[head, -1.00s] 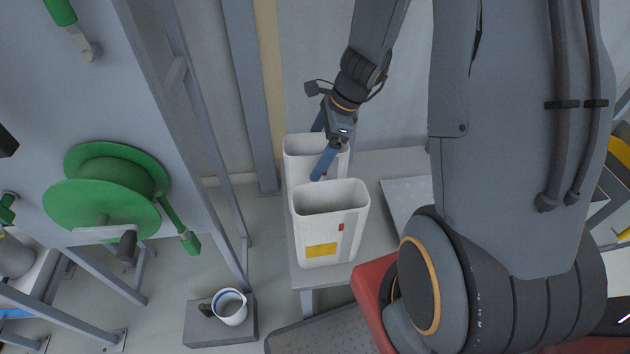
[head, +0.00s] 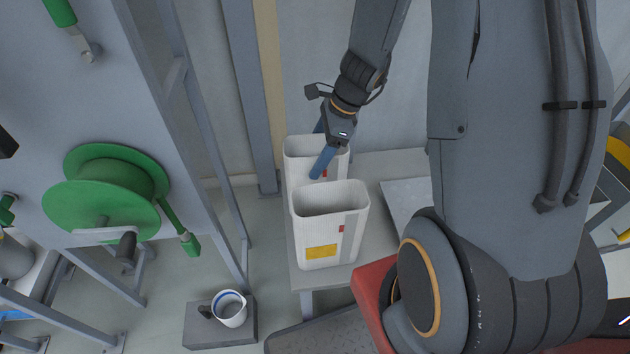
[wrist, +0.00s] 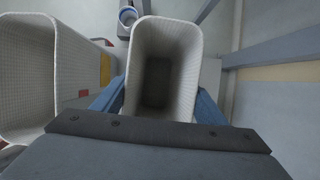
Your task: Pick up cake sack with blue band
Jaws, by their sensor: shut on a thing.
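Two open-topped white woven sacks stand upright one behind the other. My gripper (head: 319,152) has its blue fingers on opposite sides of the rear sack (head: 297,172) and is shut on it. In the wrist view, this sack (wrist: 185,45) is between the fingers, its mouth open towards the camera and its inside dark. The front sack (head: 318,228) has a yellow label and a small red mark; it shows at the left of the wrist view (wrist: 75,75). No blue band shows on either sack; most of the rear sack's outside is hidden.
The sacks stand on a narrow grey bench (head: 377,220). A white jug with a blue rim (head: 230,309) stands on a low grey block (head: 203,328). A green reel (head: 105,190) and grey frame posts (head: 200,120) are at the left.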

